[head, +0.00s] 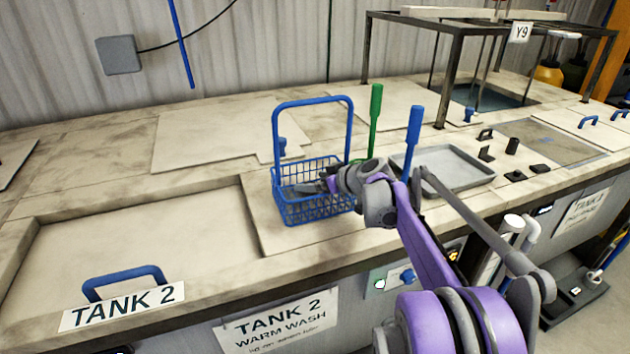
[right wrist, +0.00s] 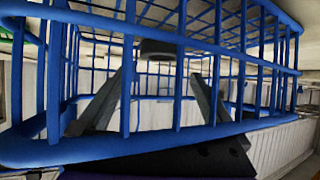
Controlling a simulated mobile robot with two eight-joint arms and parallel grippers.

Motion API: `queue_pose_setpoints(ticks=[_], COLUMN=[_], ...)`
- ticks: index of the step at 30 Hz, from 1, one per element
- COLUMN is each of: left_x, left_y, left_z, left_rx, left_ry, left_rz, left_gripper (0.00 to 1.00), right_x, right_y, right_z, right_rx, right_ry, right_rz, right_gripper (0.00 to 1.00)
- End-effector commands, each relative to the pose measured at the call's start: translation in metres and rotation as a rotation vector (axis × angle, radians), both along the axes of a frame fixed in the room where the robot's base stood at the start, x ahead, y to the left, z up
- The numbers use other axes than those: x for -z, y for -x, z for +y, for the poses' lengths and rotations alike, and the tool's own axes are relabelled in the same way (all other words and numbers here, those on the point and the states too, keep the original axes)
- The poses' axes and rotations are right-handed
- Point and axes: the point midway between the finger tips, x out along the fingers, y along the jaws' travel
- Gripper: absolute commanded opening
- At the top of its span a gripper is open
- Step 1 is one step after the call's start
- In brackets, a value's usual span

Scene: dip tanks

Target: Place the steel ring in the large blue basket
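The large blue basket (head: 313,212) is a wire basket with a tall handle, standing on the bench near its front edge. My right gripper (head: 312,187) is at the basket's upper part, reaching in over the right side. In the right wrist view its two grey fingers (right wrist: 160,85) show behind the blue wires (right wrist: 90,148), spread apart. A dark round piece, seemingly the steel ring (right wrist: 158,48), shows beyond the fingertips with a gap on both sides. I cannot make out the ring in the head view. My left gripper is not in view.
A green-handled tool (head: 375,108) and a blue-handled one (head: 413,128) stand right of the basket. A grey tray (head: 447,184) lies beyond my right arm. A dark metal frame (head: 440,95) stands at the back right. The TANK 2 lid (head: 150,245) lies clear at left.

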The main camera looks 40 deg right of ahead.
Motion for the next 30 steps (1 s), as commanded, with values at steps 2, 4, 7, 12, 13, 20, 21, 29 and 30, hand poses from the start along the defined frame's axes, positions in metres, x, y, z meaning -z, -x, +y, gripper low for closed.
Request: queue_pose_setpoints(ticks=[2,4,7,12,13,20,21,29,30], left_x=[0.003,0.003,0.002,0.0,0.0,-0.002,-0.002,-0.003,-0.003], left_y=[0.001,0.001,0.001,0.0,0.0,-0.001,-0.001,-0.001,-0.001], left_z=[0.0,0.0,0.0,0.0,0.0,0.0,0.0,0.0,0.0], left_rx=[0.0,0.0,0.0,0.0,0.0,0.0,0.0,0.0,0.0], left_ry=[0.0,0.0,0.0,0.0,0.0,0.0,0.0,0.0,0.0], left_rz=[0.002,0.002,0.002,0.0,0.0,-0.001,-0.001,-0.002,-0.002], left_gripper=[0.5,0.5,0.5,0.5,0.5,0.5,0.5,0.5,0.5], right_x=[0.012,0.012,0.009,-0.007,-0.01,-0.038,-0.042,-0.06,-0.061], right_y=[0.002,0.001,0.001,0.013,0.018,0.065,0.072,0.102,0.104], right_z=[0.004,0.004,0.004,0.002,0.001,-0.004,-0.005,-0.008,-0.008], right_rx=[-0.016,-0.017,-0.017,-0.013,-0.011,-0.005,-0.005,-0.005,-0.006], right_ry=[0.013,0.014,0.014,0.012,0.011,0.01,0.008,0.008,0.008], right_rz=[0.014,0.014,0.014,0.014,0.014,0.01,0.01,0.009,0.009], right_gripper=[0.99,0.99,0.99,0.99,0.99,0.99,0.99,0.99,0.99])
